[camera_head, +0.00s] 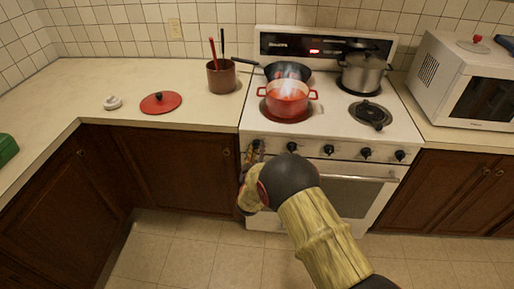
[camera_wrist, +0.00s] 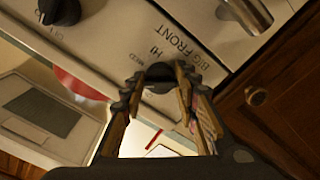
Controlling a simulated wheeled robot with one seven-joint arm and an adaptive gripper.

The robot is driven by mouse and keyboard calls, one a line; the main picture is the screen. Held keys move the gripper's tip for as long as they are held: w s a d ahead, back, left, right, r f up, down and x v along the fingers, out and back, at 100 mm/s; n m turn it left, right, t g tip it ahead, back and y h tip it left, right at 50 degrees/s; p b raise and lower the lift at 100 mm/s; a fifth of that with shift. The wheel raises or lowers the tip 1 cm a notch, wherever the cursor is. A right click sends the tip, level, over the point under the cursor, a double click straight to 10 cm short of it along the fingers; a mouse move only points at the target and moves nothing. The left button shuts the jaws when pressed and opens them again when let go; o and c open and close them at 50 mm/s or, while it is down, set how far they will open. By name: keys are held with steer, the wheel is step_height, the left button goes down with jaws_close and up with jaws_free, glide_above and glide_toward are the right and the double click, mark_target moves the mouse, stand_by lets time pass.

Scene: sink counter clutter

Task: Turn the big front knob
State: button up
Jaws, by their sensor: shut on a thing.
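The big front knob (camera_wrist: 160,73) is dark and sits on the white stove panel in the wrist view, beside the printed words "BIG FRONT", "HI" and "MED". My gripper (camera_wrist: 158,84) has its two fingers on either side of this knob and is shut on it. In the head view my gripper (camera_head: 255,152) is at the leftmost knob of the stove front, and my arm and fingers largely hide that knob. The stove (camera_head: 342,133) stands against the tiled wall. The knob's exact pointer angle is hard to read.
Other black knobs (camera_head: 328,150) run rightward along the panel, above the oven handle (camera_head: 378,179). A red pot (camera_head: 287,104), a dark pan (camera_head: 288,71) and a steel pot (camera_head: 363,75) stand on the stove. A microwave (camera_head: 462,88) is at right.

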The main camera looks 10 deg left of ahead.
steer(key=shift+a+n, duration=0.1)
steer(key=shift+n, duration=0.4)
steer(key=o, duration=1.2)
steer(key=shift+c, duration=0.2)
steer(key=s, duration=1.2)
